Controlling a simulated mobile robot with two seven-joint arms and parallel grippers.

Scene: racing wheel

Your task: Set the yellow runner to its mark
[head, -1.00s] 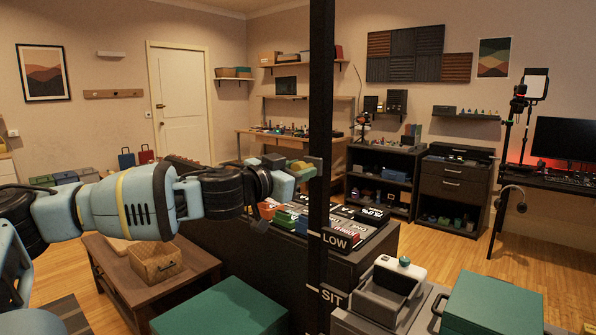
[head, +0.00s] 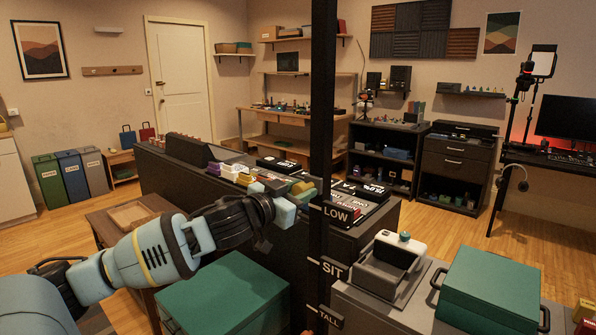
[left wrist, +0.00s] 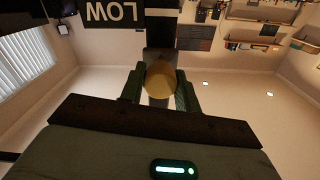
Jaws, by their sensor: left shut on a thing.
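A black upright post (head: 321,110) stands in the middle of the head view. White-lettered plates on it read LOW (head: 336,214), SIT (head: 332,269) and TALL (head: 329,316), from top to bottom. My left gripper (head: 303,188) is at the post, a little above the LOW plate. In the left wrist view its two dark green fingers are shut on the round yellow runner (left wrist: 161,80). The LOW plate (left wrist: 112,12) shows upside down close by in that view. My right gripper is not in view.
A dark counter (head: 210,205) with many small items stands behind the post. A green box (head: 225,295) is below my left arm. A grey unit with a green case (head: 492,285) is at right. Open wood floor lies beyond.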

